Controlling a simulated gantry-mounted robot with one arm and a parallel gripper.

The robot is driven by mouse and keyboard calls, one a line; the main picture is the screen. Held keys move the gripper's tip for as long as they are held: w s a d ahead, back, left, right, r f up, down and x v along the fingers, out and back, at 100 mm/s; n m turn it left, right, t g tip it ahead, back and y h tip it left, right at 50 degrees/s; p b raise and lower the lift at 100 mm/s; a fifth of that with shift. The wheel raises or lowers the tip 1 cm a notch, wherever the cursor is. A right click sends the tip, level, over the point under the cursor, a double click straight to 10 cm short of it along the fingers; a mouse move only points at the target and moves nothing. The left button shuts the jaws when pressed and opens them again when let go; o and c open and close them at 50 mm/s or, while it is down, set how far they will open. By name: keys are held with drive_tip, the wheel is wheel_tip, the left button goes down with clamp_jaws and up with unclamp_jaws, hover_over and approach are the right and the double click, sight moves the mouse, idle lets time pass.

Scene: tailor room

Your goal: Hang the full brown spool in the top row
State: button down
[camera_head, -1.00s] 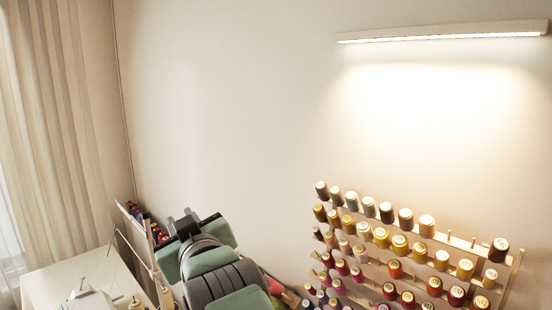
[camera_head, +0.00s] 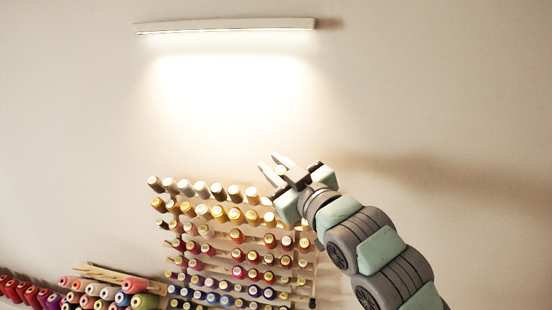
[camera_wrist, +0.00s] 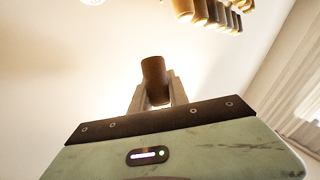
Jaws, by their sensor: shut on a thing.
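A brown spool (camera_wrist: 155,78) is between the fingers of my gripper (camera_wrist: 152,96) in the wrist view, and the fingers are shut on it. In the head view my gripper (camera_head: 275,165) is in front of the wall, above the right part of the thread rack's top row. The held spool does not show clearly there. My gripper and arm hide the right end of this row.
Lower rows of yellow, red, pink and blue spools fill the rack. Cones of red and pink thread (camera_head: 88,290) stand at the lower left. A lit lamp bar (camera_head: 225,26) is on the wall above. The wall between lamp and rack is clear. Several spools (camera_wrist: 210,14) show at the wrist view's upper right.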

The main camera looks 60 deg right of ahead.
drive_tip(key=shift+s+d, duration=0.25)
drive_tip(key=f, duration=0.1)
drive_tip(key=d+f, duration=0.1)
drive_tip(key=d+f+b, duration=0.1)
drive_tip(key=f, duration=0.1)
drive_tip(key=shift+w+d, duration=0.2)
drive_tip(key=shift+w, duration=0.2)
drive_tip(key=shift+s+a+b, duration=0.1)
drive_tip(key=shift+s+b, duration=0.1)
drive_tip(key=shift+b, duration=0.2)
idle(0.4)
drive_tip(key=shift+w+d+f+b, duration=0.15)
drive_tip(key=shift+d+f+b, duration=0.3)
drive_tip(key=shift+f+b, duration=0.4)
drive_tip(key=shift+w+d+f+b, duration=0.15)
drive_tip(key=shift+d+f+b, duration=0.3)
drive_tip(key=shift+f+b, duration=0.35)
idle(0.4)
